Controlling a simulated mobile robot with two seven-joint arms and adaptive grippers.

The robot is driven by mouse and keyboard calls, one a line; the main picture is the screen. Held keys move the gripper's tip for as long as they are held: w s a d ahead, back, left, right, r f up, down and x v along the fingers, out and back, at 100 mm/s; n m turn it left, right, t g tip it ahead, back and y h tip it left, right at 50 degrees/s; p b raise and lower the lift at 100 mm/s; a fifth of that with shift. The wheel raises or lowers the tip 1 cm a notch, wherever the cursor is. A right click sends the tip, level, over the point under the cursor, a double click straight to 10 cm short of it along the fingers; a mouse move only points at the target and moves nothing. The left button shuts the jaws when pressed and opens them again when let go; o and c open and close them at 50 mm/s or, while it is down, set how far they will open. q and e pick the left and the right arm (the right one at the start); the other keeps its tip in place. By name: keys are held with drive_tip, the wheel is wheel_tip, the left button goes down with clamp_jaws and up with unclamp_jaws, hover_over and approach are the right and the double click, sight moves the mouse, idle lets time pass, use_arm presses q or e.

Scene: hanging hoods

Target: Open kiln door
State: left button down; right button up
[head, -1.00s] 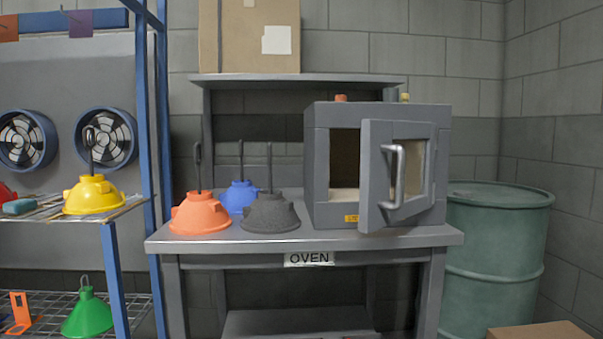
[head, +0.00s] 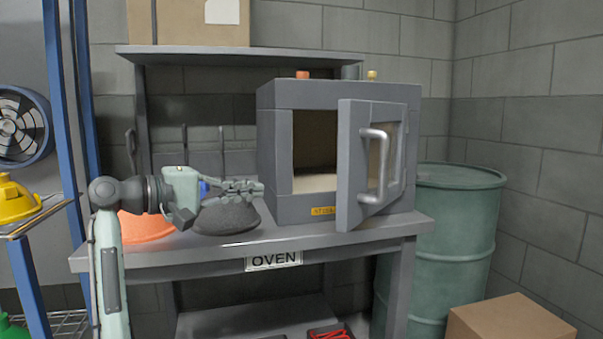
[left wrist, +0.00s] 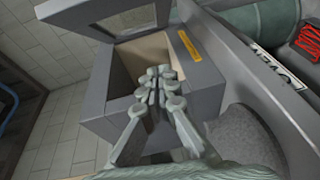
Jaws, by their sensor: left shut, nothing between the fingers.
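The grey kiln (head: 275,150) stands on the bench labelled OVEN. Its door (head: 357,200) is partly open, swung out toward me with a gap on its left side. The door has a window and a curved metal handle (head: 386,165). My left gripper (head: 260,187) is shut and empty, at the kiln's left front corner, pointing right toward the opening. In the left wrist view the fingers (left wrist: 158,75) show in front of the kiln's opening, with the door (left wrist: 110,15) beyond. I cannot tell whether they touch the kiln. My right gripper is not in view.
An orange hood (head: 145,226) and a dark grey hood (head: 228,217) sit on the bench, partly behind my left arm. A green drum (head: 455,230) stands right of the bench, with a cardboard box (head: 510,322) in front. A blue rack post (head: 52,130) is at left.

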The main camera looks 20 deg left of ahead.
use_arm(q)
wheel_tip(320, 180, up, 4)
drive_tip(key=h, duration=0.1)
drive_tip(key=w+d, duration=0.5)
drive_tip(key=d, duration=0.4)
drive_tip(key=shift+d+p, duration=0.3)
drive_tip(key=shift+p, duration=0.15)
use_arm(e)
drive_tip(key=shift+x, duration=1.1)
use_arm(q)
drive_tip(key=shift+d, duration=0.15)
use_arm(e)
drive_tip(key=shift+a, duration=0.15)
